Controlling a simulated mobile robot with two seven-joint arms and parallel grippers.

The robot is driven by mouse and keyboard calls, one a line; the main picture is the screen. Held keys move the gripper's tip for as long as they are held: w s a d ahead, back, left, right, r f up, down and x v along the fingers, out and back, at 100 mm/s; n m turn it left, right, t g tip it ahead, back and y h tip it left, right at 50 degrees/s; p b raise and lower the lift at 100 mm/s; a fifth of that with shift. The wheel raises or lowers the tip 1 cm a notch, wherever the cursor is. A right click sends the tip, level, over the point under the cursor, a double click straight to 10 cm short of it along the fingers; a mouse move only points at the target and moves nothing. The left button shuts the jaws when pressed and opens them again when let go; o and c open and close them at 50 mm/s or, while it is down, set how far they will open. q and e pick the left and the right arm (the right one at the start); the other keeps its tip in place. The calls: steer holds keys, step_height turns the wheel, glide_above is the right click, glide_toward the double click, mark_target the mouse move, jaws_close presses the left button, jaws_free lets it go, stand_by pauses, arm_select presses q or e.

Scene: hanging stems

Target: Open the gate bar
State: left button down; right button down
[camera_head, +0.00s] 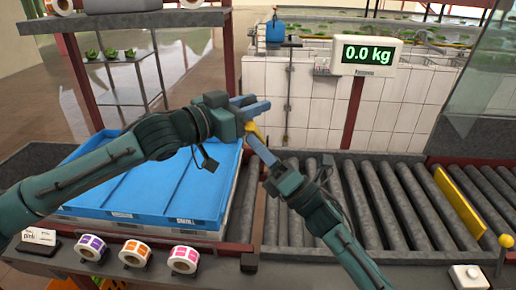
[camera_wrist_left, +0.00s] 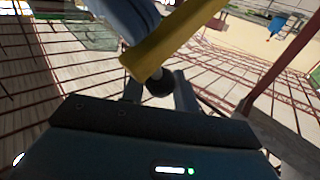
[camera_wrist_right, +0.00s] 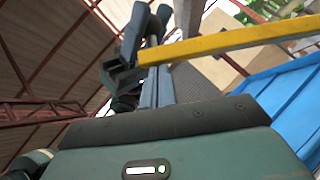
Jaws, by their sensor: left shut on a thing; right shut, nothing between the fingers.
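The yellow gate bar (camera_head: 254,130) stands raised between my two grippers, partly hidden by them. It crosses the left wrist view (camera_wrist_left: 175,40) and the right wrist view (camera_wrist_right: 230,40). My left gripper (camera_head: 256,107) is shut at the bar, with a dark round knob (camera_wrist_left: 160,84) on the bar between its fingers. My right gripper (camera_head: 268,162) is below it, shut and empty. In the right wrist view its closed fingers (camera_wrist_right: 157,85) are close to the bar; I cannot tell whether they touch.
A blue tray (camera_head: 75,197) lies at left. The roller conveyor (camera_head: 385,200) runs right, with another yellow bar (camera_head: 458,204) across it. A yellow-knobbed lever (camera_head: 506,241) stands front right. A scale display (camera_head: 367,55) reads 0.0 kg. Label rolls (camera_head: 136,254) line the front edge.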

mark_target(255, 126)
arm_select(q)
steer(key=shift+d+f, duration=0.3)
steer(key=shift+d, duration=0.15)
arm_select(e)
steer(key=w+r, duration=0.2)
steer(key=r, duration=0.1)
steer(key=shift+d, duration=0.35)
arm_select(q)
steer(key=c, duration=1.5)
jaws_free()
steer(key=shift+s, duration=0.1)
steer(key=o, duration=0.4)
steer(key=shift+s+a, duration=0.1)
steer(key=shift+a, duration=0.3)
arm_select(e)
steer(key=shift+a, duration=0.45)
arm_select(q)
steer(key=shift+r, duration=0.15)
arm_select(e)
steer(key=shift+s, duration=0.1)
steer(key=shift+d, duration=0.1)
